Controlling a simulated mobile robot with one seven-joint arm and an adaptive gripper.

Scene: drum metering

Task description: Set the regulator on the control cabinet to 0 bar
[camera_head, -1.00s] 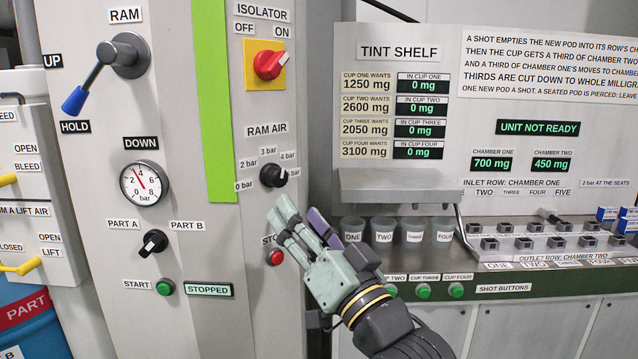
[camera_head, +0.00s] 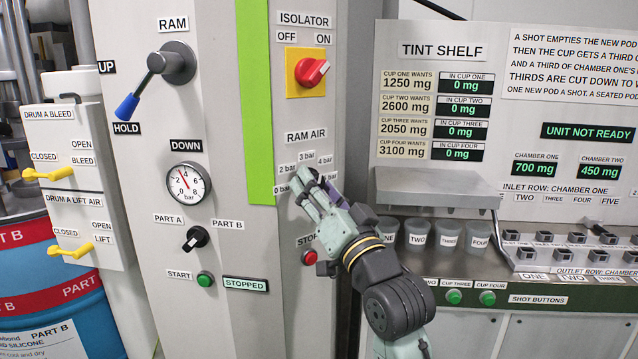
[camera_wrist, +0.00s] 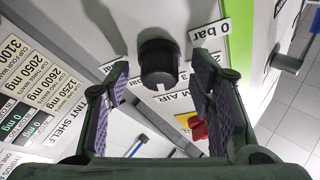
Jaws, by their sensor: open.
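The regulator is the black RAM AIR knob (camera_wrist: 158,62) on the control cabinet (camera_head: 225,110). In the wrist view it sits between my two open fingers, with a gap on each side. In the head view my gripper (camera_head: 308,189) covers the knob. The 0 bar label (camera_wrist: 210,31) is beside the knob in the wrist view. The 2, 3 and 4 bar labels (camera_head: 306,156) arc above my fingertips in the head view. My gripper is open and empty.
A red stop button (camera_head: 309,257) sits just below my fingers. The red isolator switch (camera_head: 311,72) is above, turned towards ON. The tint shelf (camera_head: 437,184) with several cups stands close on the right. A pressure gauge (camera_head: 187,183) and a part selector (camera_head: 196,239) are on the left.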

